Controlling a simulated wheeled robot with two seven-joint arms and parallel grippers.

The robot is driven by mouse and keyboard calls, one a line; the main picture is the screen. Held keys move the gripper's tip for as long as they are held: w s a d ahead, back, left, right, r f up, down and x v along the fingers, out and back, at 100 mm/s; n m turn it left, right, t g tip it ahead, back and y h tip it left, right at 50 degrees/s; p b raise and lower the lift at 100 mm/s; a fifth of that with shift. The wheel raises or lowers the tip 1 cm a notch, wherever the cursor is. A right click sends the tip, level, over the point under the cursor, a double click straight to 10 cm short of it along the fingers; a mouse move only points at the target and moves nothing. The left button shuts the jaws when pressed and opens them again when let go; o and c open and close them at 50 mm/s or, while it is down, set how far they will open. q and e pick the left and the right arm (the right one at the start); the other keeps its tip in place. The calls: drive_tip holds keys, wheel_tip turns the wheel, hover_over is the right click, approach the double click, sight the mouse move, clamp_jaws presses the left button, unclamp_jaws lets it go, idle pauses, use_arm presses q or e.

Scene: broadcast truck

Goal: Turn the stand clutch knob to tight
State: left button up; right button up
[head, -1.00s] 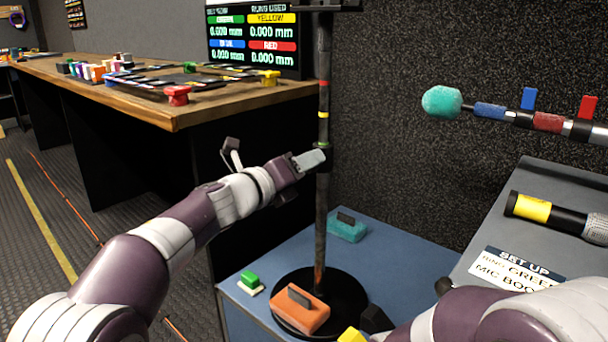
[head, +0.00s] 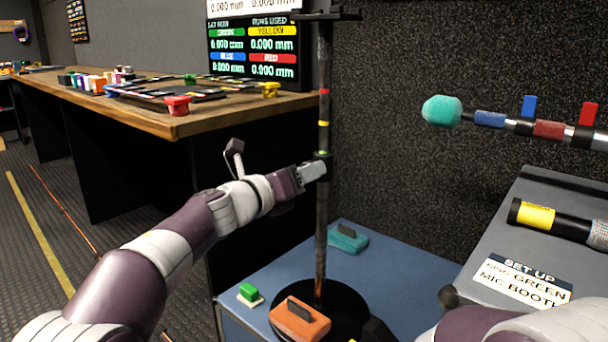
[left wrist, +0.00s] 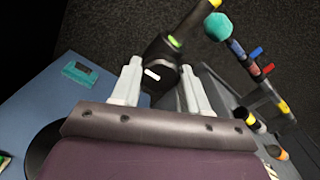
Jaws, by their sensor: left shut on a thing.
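The dark upright stand pole (head: 324,108) has red, yellow and green bands and rises from a round black base (head: 352,300). My left gripper (head: 315,171) is at the pole, just below the green band. In the left wrist view its two pale fingers (left wrist: 160,88) stand on either side of the black clutch knob (left wrist: 163,80), which bears a white mark. The gripper is shut on this knob. The green band (left wrist: 174,41) shows just beyond it. In the head view the fingers hide the knob. Only part of my right arm shows; its gripper is out of view.
A boom with a teal foam tip (head: 441,111) reaches in from the right. A wooden bench (head: 190,122) stands behind left.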

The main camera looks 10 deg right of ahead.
use_arm(q)
drive_tip(key=o, duration=1.1)
drive_tip(key=shift+f, duration=0.1)
drive_tip(key=shift+c, duration=0.2)
drive_tip(key=shift+a, duration=0.1)
drive_tip(key=p+v, duration=0.2)
drive_tip(key=v, duration=1)
drive_tip(key=shift+s+a, duration=0.2)
drive_tip(key=shift+s, duration=0.05)
